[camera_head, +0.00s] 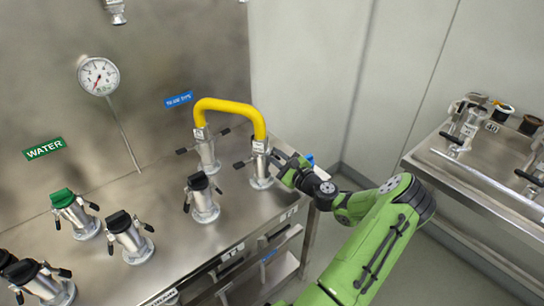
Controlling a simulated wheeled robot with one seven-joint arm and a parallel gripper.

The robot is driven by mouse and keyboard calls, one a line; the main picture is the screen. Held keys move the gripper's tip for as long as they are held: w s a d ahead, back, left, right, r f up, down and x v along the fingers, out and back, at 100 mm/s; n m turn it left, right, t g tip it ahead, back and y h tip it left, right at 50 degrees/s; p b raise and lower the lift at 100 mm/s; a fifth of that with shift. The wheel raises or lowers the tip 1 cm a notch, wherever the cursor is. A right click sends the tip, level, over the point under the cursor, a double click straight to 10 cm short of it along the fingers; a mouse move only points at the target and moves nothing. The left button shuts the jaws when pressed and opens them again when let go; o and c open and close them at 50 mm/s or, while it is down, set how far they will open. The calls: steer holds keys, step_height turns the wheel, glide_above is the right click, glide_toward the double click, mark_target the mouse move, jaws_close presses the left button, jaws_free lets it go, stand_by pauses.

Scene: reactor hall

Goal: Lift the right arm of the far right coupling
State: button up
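The far right coupling (260,166) is a silver cylinder standing upright on the steel bench top. One end of a yellow looped hose (232,104) joins its top. Its left arm (241,164) is dark and sticks out to the left. Its right arm is largely hidden by or merged with my gripper (284,164). My gripper is dark and sits right beside the coupling on its right side. I cannot tell whether the fingers touch the arm or whether they are open or shut.
A second coupling (207,152) holds the hose's other end. Several capped couplings, one with a green cap (62,198), stand to the left on the bench (165,195). A gauge (98,76) is on the back panel. A table (480,178) with fittings stands at right.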

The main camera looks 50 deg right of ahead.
steer(key=shift+x, duration=1.2)
jaws_close()
